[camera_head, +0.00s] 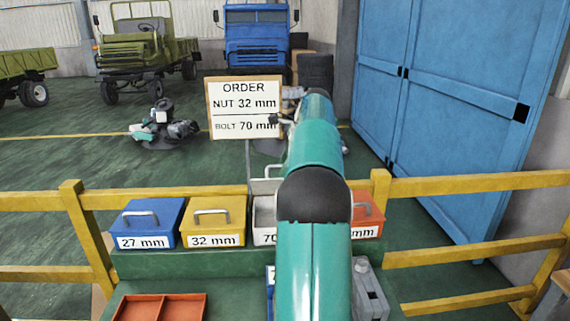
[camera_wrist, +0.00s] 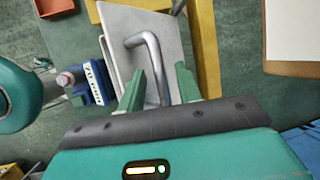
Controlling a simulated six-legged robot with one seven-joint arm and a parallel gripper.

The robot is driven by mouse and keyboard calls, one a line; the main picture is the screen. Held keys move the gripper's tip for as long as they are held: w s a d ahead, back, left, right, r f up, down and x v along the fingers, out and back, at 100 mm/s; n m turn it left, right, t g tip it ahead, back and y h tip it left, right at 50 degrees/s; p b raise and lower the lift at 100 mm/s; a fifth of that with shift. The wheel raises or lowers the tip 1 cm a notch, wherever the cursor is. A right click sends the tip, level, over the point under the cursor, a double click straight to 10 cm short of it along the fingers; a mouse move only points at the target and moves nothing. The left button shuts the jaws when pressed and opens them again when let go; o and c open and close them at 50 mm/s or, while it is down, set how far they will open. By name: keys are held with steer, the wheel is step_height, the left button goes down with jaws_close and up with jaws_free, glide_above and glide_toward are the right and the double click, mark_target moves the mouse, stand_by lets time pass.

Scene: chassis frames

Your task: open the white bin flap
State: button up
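The white bin (camera_head: 263,221), labelled with a partly hidden "70", stands in the row of bins, largely covered by my arm in the head view. Its white flap (camera_head: 265,186) appears raised above the neighbouring lids. In the wrist view the flap (camera_wrist: 118,35) is a pale plate with a bent grey handle (camera_wrist: 153,62). My gripper (camera_wrist: 158,82) is open, its two green fingers apart on either side of the handle. I cannot tell whether either finger touches it. The gripper is hidden behind my arm in the head view.
A blue 27 mm bin (camera_head: 148,222) and a yellow 32 mm bin (camera_head: 213,221) stand left, an orange bin (camera_head: 367,214) right. A yellow rail (camera_head: 470,183) runs behind. An order sign (camera_head: 243,108) stands beyond. An orange tray (camera_head: 160,307) lies in front.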

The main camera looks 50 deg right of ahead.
steer(key=v, duration=1.4)
steer(key=shift+c, duration=0.4)
